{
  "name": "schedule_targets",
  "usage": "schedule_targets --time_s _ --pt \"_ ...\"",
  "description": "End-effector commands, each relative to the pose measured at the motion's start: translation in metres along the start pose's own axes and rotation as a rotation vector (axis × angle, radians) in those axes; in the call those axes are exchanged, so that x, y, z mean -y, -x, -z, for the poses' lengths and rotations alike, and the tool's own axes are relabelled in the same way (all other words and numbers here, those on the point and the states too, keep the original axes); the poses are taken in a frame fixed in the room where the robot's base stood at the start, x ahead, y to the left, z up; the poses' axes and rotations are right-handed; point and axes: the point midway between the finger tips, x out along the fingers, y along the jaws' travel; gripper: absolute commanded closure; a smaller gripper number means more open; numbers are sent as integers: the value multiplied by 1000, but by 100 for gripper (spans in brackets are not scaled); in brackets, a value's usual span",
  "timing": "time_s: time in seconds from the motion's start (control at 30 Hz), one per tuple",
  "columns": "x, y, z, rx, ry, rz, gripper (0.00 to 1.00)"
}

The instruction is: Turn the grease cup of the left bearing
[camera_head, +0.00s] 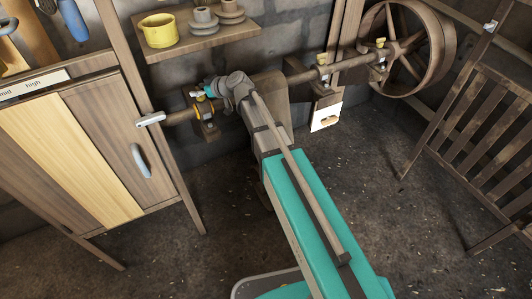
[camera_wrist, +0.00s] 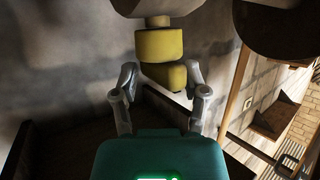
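The left bearing (camera_head: 208,125) sits on the shaft at the wall in the head view, with yellow at its top. The yellow grease cup (camera_wrist: 160,46) is large in the wrist view, with a narrower, tilted yellow end piece toward me. My gripper (camera_wrist: 163,80) has its two grey fingers apart, one on each side of that end piece. A small gap shows on the left; I cannot tell if the right finger touches. In the head view my gripper (camera_head: 200,94) is at the left bearing, and my wrist hides part of the cup.
A middle bearing (camera_head: 323,73) and a right bearing (camera_head: 379,56) with yellow tops stand along the shaft, before a large spoked wheel (camera_head: 446,50). A shelf (camera_head: 220,35) with a yellow pot (camera_head: 159,30) is above. A cabinet (camera_head: 75,150) stands left, a slatted gate (camera_head: 480,135) right.

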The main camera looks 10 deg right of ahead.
Motion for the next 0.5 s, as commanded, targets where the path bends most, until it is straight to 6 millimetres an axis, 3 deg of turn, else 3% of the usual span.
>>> schedule_targets --time_s 0.5 --pt "-2 -2 1 0 112 271 43"
